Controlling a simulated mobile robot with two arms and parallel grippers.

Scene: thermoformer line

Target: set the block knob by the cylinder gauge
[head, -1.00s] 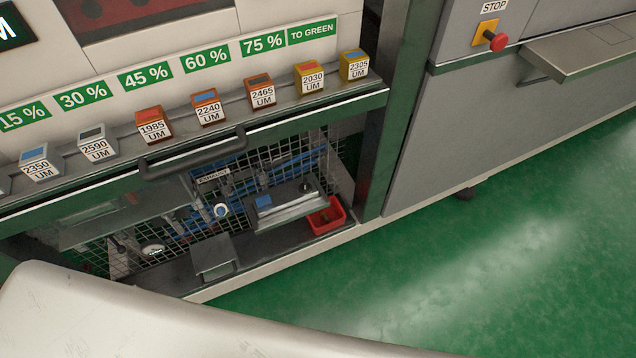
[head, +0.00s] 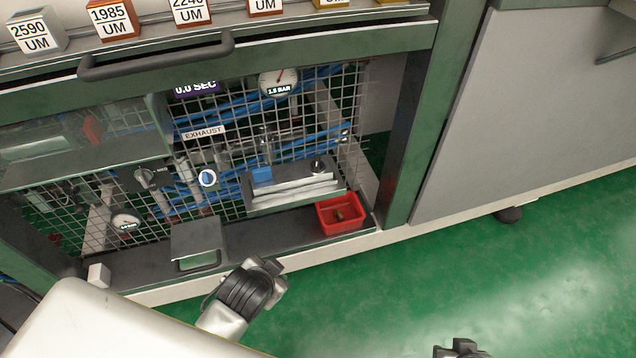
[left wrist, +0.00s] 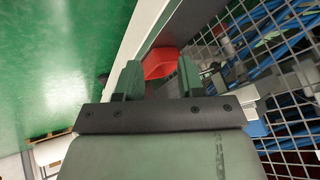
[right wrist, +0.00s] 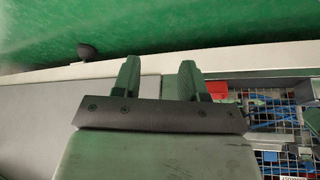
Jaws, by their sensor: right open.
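Several knobs show in the head view: a black knob (head: 148,178) on a dark square plate, a blue-and-white knob (head: 208,178), and a small black knob (head: 318,165) on a silver block (head: 292,186). A round gauge (head: 278,82) reading about 2.5 BAR is at the top of the mesh; a smaller gauge (head: 125,222) is low at left. I cannot tell which is the cylinder gauge. My left gripper (head: 266,268) is in front of the bay's lower sill, open and empty in the left wrist view (left wrist: 160,75). My right gripper (head: 461,347) is over the floor, open in its wrist view (right wrist: 160,75).
A red bin (head: 326,224) with something small inside stands on the dark shelf. A black handle bar (head: 155,60) and green frame rail cross above the bay. A grey panel (head: 520,120) stands at right; green floor is clear.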

